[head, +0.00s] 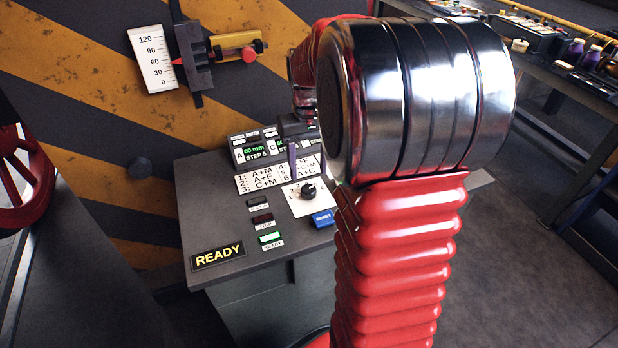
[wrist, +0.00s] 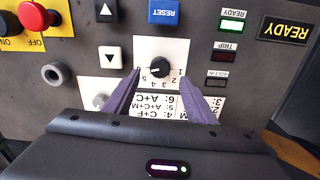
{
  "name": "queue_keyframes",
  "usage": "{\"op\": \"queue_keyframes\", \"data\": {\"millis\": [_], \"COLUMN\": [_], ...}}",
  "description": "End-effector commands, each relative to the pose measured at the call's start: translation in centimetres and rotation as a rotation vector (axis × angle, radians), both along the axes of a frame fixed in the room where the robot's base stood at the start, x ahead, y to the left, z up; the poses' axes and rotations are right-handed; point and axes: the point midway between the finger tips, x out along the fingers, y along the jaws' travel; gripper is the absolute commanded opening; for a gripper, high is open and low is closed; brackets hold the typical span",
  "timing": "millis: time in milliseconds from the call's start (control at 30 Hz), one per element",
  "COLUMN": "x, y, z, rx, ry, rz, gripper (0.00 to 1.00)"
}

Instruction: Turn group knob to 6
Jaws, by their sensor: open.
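The group knob (wrist: 156,68) is a small black knob on a white dial plate (wrist: 170,47). The dial numbers appear upside down in the wrist view, and the knob's exact setting is too small to tell. The knob also shows in the head view (head: 308,192). My gripper (wrist: 159,73) is open, its two purple fingers reaching toward the knob from either side, with gaps visible and no grip on it. In the head view my gripper (head: 306,176) is over the console (head: 225,215), partly hidden by my arm.
A blue RESET button (wrist: 165,12) sits close to the knob. Up and down buttons (wrist: 108,57), a red OFF button (wrist: 36,16) and a lit green READY lamp (wrist: 232,27) are nearby. A group chart (head: 272,178) and a green display (head: 255,149) stand behind the knob.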

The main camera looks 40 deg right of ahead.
Motion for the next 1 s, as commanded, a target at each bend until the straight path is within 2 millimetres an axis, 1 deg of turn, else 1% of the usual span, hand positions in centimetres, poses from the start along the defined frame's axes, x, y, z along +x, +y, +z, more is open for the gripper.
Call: {"op": "queue_keyframes", "data": {"millis": [33,200,400,600,1000], "x": [0.1,0.1,0.1,0.0,0.0], "y": [0.0,0.0,0.0,0.0,0.0], "z": [1.0,3.9,6.5,7.3,7.3], "rx": [-0.002,-0.002,0.000,0.000,0.000], "ry": [-0.003,-0.003,-0.001,0.000,0.000], "rz": [0.000,0.000,0.000,0.000,-0.001], "gripper": [0.51,0.51,0.51,0.51,0.51]}}
